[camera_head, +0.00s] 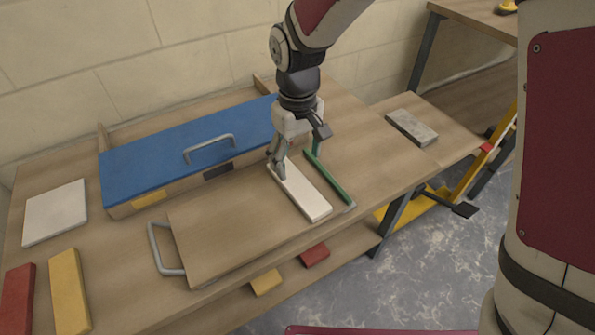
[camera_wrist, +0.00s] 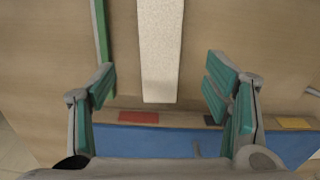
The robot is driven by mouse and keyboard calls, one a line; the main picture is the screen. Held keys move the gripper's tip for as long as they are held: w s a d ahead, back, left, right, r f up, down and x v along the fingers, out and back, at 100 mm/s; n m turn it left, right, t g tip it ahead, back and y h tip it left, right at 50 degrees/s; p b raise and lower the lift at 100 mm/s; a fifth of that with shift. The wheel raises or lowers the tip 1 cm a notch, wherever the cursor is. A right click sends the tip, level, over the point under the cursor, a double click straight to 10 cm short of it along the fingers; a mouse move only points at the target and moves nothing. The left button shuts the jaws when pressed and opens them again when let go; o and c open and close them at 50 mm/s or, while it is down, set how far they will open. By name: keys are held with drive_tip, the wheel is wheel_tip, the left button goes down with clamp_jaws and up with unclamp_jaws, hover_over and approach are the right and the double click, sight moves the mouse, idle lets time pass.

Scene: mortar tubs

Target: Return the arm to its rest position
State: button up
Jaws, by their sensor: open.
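My gripper (camera_head: 280,172) is at the far end of a pale rectangular bar (camera_head: 306,197) on the wooden workbench. In the wrist view my gripper (camera_wrist: 158,88) has its green-padded fingers spread wide. The pale bar (camera_wrist: 160,50) shows between them, with a gap on each side, so it is not held. The height of the fingertips above the bar is hard to tell. My arm reaches down from the top of the head view, bent at the joint above the gripper.
A board with metal handles (camera_head: 215,235) lies under the bar. A green strip (camera_head: 328,178) lies to the right. A blue-lidded box (camera_head: 165,150) stands behind. A grey block (camera_head: 411,127), white tile (camera_head: 55,212), yellow block (camera_head: 68,290) and red block (camera_head: 18,300) lie around.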

drive_tip(key=s+d+r+m, duration=0.4)
drive_tip(key=s+d+r, duration=0.8)
drive_tip(key=d+r, duration=0.35)
drive_tip(key=s+d+m, duration=0.2)
drive_tip(key=s+d, duration=0.1)
drive_tip(key=s, duration=0.5)
drive_tip(key=s+d+m, duration=0.1)
drive_tip(key=s+d, duration=0.2)
drive_tip(key=s, duration=0.6)
drive_tip(key=shift+d+r+m+t, duration=0.15)
drive_tip(key=shift+d+m+t, duration=0.15)
drive_tip(key=shift+d+m, duration=0.1)
wheel_tip(320, 180, up, 23)
drive_tip(key=t+p, duration=0.1)
drive_tip(key=p, duration=1)
drive_tip(key=t+p, duration=0.2)
drive_tip(key=p, duration=0.8)
drive_tip(key=shift+r+t+p, duration=0.2)
drive_tip(key=shift+t+p, duration=0.1)
drive_tip(key=shift+p, duration=0.1)
drive_tip(key=shift+c, duration=0.3)
